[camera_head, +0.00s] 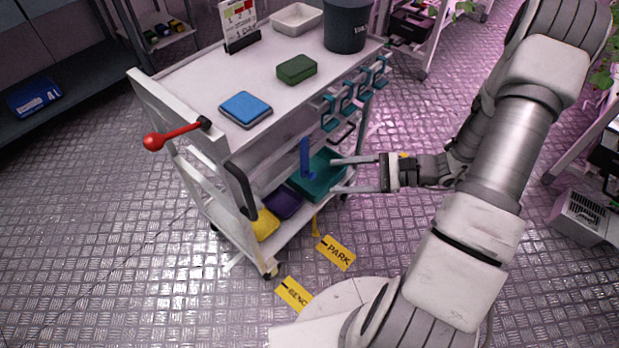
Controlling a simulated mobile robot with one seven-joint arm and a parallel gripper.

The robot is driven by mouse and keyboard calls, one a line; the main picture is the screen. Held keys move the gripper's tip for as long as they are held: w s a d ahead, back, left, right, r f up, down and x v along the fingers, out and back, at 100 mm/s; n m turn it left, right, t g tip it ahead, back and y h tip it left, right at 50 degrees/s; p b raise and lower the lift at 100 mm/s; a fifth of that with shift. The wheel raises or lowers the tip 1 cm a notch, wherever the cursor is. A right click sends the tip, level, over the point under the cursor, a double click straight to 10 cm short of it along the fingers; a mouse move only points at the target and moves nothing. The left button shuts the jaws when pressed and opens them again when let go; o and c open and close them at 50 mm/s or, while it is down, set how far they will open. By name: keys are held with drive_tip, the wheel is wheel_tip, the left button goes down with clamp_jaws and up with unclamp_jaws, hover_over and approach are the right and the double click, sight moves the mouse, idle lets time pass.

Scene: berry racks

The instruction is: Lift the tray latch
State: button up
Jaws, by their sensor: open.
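My gripper (332,176) is open and empty, its two fingers pointing left at the right side of a white cart (180,95). The fingertips show in front of a teal tray or bin (325,172) on the cart's lower shelf; I cannot tell whether they touch it. An upright blue piece (304,158) stands by the teal tray, just left of the fingertips. A red lever with a ball end (165,138) sticks out from the cart's left end. No part is marked as the tray latch, so I cannot tell which one it is.
The cart top holds a blue box (246,109), a green box (297,69), a white tray (297,19) and a dark bucket (347,28). Teal hooks (347,97) line its right side. Yellow PARK (336,252) and second (293,294) labels lie near the cart's foot. Left floor is clear.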

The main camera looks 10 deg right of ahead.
sight(314, 177)
drive_tip(key=w+d+f+m+t+h+b, duration=0.1)
drive_tip(key=d+f+m+t+h+b, duration=0.15)
drive_tip(key=f+m+t, duration=0.5)
drive_tip(key=d+f+m+t+h+b, duration=0.15)
drive_tip(key=d+f+m, duration=0.25)
drive_tip(key=f, duration=0.7)
drive_tip(key=shift+t, duration=0.4)
drive_tip(key=b+x, duration=0.1)
drive_tip(key=x, duration=0.4)
drive_tip(key=b+x, duration=0.2)
drive_tip(key=x, duration=0.4)
drive_tip(key=b+x, duration=0.1)
drive_tip(key=x, duration=0.5)
drive_tip(key=shift+a+r+b, duration=0.15)
drive_tip(key=shift+r+b, duration=0.2)
clamp_jaws()
